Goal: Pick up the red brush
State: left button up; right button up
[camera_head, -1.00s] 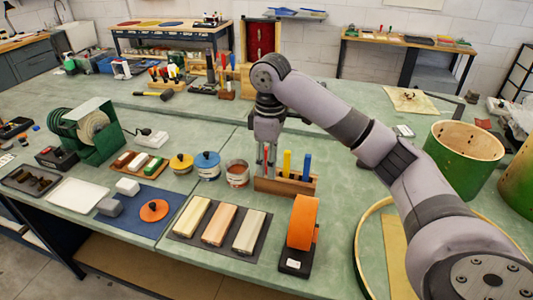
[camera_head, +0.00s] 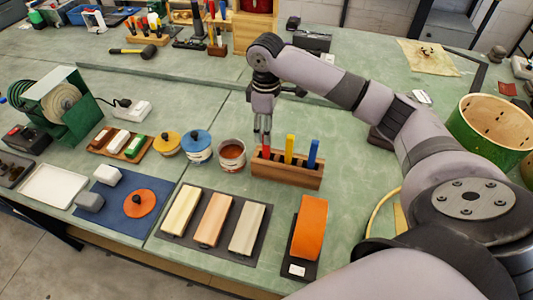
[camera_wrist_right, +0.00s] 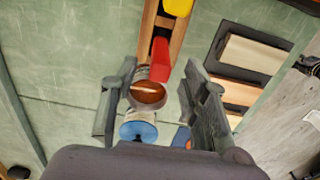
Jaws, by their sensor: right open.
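The red brush (camera_head: 266,151) stands upright in a wooden holder (camera_head: 286,173), at its left end, beside a yellow one (camera_head: 290,148) and a blue one (camera_head: 313,152). My right gripper (camera_head: 263,133) points down just above and behind the red brush. In the right wrist view my open gripper (camera_wrist_right: 160,85) has a finger on each side, and the red brush (camera_wrist_right: 160,59) shows near the gap between the fingertips. I cannot tell whether it lies between them. Its lower part is hidden in the holder. My left gripper is not in view.
A green drum (camera_head: 490,125) stands right.

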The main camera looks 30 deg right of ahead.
aim_at(266, 148)
notch_tip(266, 148, down, 4)
jog(key=shift+f+p, duration=0.2)
jog(key=shift+p, duration=0.4)
notch_tip(266, 148, down, 4)
jog(key=shift+r+p, duration=0.2)
jog(key=shift+p, duration=0.45)
jog(key=shift+f, duration=0.4)
jog(key=shift+c, duration=0.2)
jog(key=c, duration=0.9)
jog(key=shift+r, duration=0.1)
